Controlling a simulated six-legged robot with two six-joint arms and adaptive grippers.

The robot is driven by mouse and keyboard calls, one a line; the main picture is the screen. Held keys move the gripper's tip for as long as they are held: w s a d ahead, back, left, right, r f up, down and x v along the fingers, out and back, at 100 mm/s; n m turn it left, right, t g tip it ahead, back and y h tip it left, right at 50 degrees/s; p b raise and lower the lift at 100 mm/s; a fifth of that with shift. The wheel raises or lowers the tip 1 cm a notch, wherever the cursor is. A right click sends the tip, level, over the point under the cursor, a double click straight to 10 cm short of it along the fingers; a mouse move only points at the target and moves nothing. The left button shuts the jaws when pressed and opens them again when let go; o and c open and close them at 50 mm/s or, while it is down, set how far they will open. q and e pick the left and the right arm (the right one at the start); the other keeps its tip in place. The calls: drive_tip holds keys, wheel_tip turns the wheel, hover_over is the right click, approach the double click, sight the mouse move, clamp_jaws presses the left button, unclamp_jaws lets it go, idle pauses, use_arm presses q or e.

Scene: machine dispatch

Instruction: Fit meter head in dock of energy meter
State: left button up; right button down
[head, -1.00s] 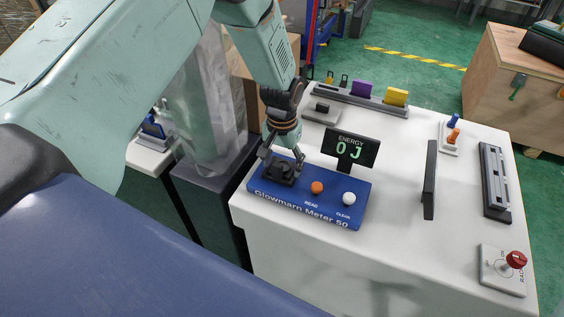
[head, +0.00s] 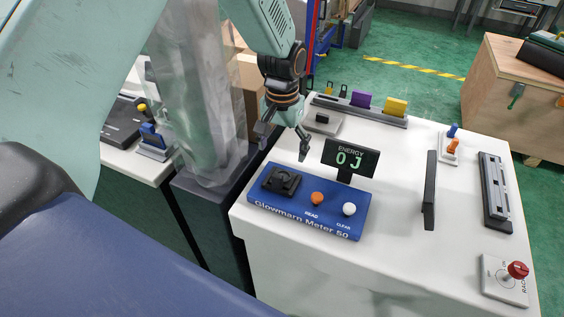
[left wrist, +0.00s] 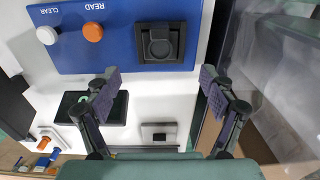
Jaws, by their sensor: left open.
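The blue energy meter (head: 270,206) lies on the white bench with an orange READ button, a white CLEAR button and a display (head: 349,158) reading 0 J. Its square black dock (head: 281,181) is at its left end and also shows in the left wrist view (left wrist: 160,42). A round black piece with a small tab, apparently the meter head (left wrist: 159,44), lies inside the dock. I cannot tell how deep it sits. My left gripper (head: 284,141) is open and empty, above and behind the dock; its spread fingers (left wrist: 160,80) show in the wrist view. My right gripper is not in view.
A grey block with a black top (head: 322,122) and a rack with purple and yellow pieces (head: 360,107) stand behind. A black upright panel (head: 430,188) and a red-knob switch plate (head: 505,276) are to the right. A wrapped column (head: 200,100) stands left.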

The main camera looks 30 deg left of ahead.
sight(282, 172)
use_arm(q)
drive_tip(key=shift+r, duration=1.45)
wheel_tip(282, 172, down, 12)
drive_tip(key=shift+f, duration=0.1)
drive_tip(key=shift+r, duration=0.3)
